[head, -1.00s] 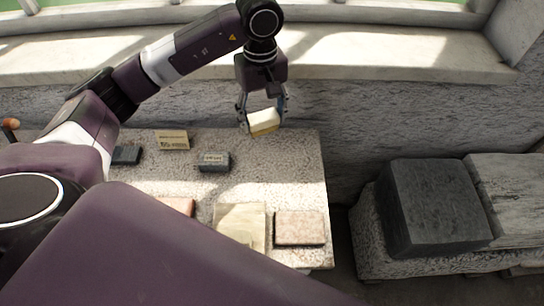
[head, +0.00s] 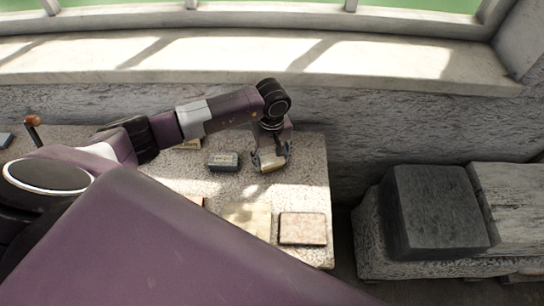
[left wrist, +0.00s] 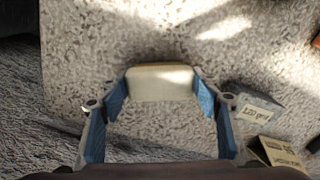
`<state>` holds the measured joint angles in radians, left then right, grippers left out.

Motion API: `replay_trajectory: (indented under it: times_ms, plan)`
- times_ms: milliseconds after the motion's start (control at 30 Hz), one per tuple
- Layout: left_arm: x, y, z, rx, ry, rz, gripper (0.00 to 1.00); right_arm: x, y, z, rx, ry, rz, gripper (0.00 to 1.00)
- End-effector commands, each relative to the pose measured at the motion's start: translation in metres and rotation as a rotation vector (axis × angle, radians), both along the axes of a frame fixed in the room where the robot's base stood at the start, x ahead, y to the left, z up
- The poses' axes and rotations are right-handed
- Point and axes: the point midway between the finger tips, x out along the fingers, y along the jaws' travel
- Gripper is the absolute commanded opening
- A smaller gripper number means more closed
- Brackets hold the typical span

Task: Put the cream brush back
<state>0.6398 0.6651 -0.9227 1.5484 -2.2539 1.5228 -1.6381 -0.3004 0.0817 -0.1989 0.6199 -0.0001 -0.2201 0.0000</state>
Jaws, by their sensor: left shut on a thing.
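The cream brush (head: 271,164) is a small pale block with a tan lower part, over the right rear of the speckled stone table (head: 290,189). My left gripper (head: 271,158) is shut on it. In the left wrist view the brush (left wrist: 160,84) sits between the blue fingertips of the left gripper (left wrist: 160,92). It is low over the table, and I cannot tell whether it touches the top. A cream square (head: 252,218) and a pinkish square (head: 303,229) lie near the table's front. My right gripper is not in view.
A dark grey labelled block (head: 223,161) stands just left of the brush; it also shows in the left wrist view (left wrist: 258,108). A tan labelled card (head: 188,144) is partly behind my arm. A rough wall rises behind the table. Dark stone blocks (head: 437,212) stand to the right.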

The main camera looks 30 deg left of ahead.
Motion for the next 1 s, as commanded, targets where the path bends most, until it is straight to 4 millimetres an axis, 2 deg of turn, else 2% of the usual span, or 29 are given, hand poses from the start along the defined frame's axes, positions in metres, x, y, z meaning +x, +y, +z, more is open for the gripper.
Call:
replay_trajectory:
  times_ms: [333, 367, 500, 900, 1000]
  plan:
    - [0.0, 0.0, -0.004, -0.001, -0.001, 0.0, 0.38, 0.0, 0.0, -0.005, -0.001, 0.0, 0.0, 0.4]
    - [0.0, 0.0, -0.004, -0.001, -0.001, 0.0, 0.58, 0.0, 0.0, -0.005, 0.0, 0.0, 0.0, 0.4]
    - [0.0, 0.0, -0.003, -0.001, 0.0, 0.0, 0.74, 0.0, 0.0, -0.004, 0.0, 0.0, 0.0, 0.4]
    - [0.0, 0.0, 0.003, -0.001, 0.0, 0.0, 0.75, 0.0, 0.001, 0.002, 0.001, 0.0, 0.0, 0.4]
    - [0.002, 0.0, 0.013, -0.002, -0.006, 0.0, 0.75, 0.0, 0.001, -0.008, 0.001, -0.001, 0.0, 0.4]
